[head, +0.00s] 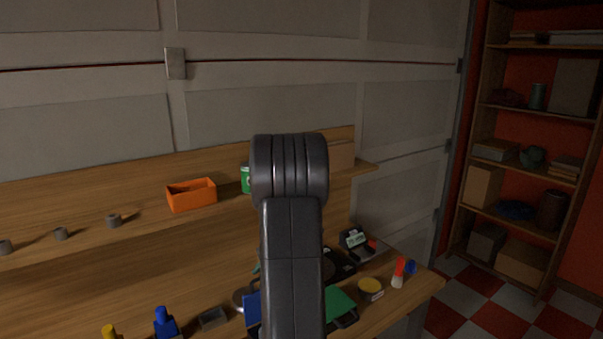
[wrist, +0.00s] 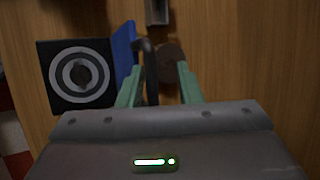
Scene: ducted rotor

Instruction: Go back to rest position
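My arm rises in the middle of the head view and hides my gripper there. In the wrist view my gripper (wrist: 159,72) shows two green fingers standing apart. A dark hooked bar (wrist: 150,72) and a brown round disc (wrist: 170,62) show in the gap between them. Neither finger visibly closes on them; their distance from the fingers is hard to tell. A blue panel (wrist: 123,48) is beside the left finger, and a black square with grey rings (wrist: 80,75) is further left.
A shelf unit (head: 490,125) stands at right above checkered floor.

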